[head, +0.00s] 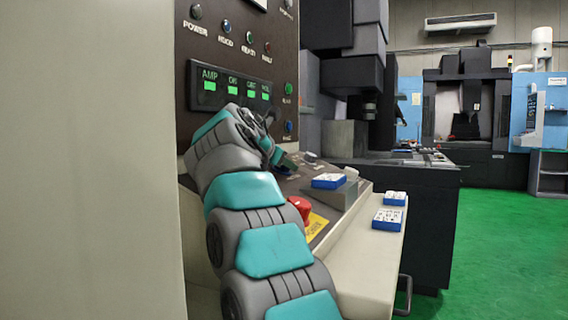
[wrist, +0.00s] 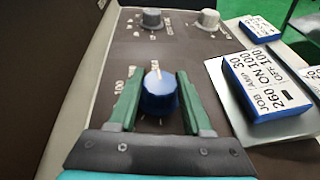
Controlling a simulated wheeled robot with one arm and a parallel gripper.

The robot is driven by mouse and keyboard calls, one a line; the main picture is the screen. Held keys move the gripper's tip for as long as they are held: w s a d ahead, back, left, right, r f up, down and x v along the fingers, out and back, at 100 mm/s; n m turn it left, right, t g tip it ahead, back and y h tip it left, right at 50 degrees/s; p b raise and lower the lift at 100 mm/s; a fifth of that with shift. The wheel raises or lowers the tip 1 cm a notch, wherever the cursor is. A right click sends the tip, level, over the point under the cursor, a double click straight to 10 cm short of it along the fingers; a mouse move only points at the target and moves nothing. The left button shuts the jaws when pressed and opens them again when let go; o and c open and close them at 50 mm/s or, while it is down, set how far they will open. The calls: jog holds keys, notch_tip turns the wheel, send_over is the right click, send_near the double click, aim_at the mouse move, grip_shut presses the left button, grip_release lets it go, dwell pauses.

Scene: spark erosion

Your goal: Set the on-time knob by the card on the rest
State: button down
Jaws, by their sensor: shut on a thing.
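In the wrist view the blue knob (wrist: 160,98) stands on the dark sloping panel with a white pointer line on top, pointing to the far side. My gripper (wrist: 158,82) is shut on it, one green finger on each side. White scale marks show around the knob, partly hidden by the fingers; a "100" seems to show at its left. The card (wrist: 263,84), a blue block with a white face, lies on the grey rest (wrist: 228,108) to the right. It reads JOB 260, AMP, ON 100, OFF 100. The head view also shows the card (head: 328,181); there my arm hides the knob.
A dark knob (wrist: 152,18) and a grey knob (wrist: 208,19) stand farther up the panel. Other blue-edged cards (head: 388,219) lie on the pale ledge (head: 365,250) at the right. A red button (head: 300,207) is beside my arm. A green-lit display (head: 232,87) is above.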

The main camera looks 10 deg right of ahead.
jog(key=shift+n+t+y, duration=1.1)
jog(key=shift+n, duration=0.3)
jog(key=shift+d+y, duration=0.1)
jog(key=shift+y, duration=0.2)
jog(key=n+t+y, duration=0.2)
jog(key=n+y, duration=0.2)
jog(key=shift+t, duration=0.3)
jog(key=shift+a+n+y, duration=0.2)
jog(key=shift+n+y, duration=1.4)
jog(key=shift+y, duration=0.3)
jog(key=shift+d+n+y, duration=0.15)
jog(key=shift+n+y, duration=0.55)
jog(key=shift+y, duration=0.1)
jog(key=shift+r, duration=0.1)
jog(key=shift+c, duration=1.7)
grip_release()
jog(key=shift+s, duration=0.1)
jog(key=shift+f+b+v, duration=0.2)
jog(key=shift+b+v, duration=0.5)
jog(key=shift+v, duration=3.1)
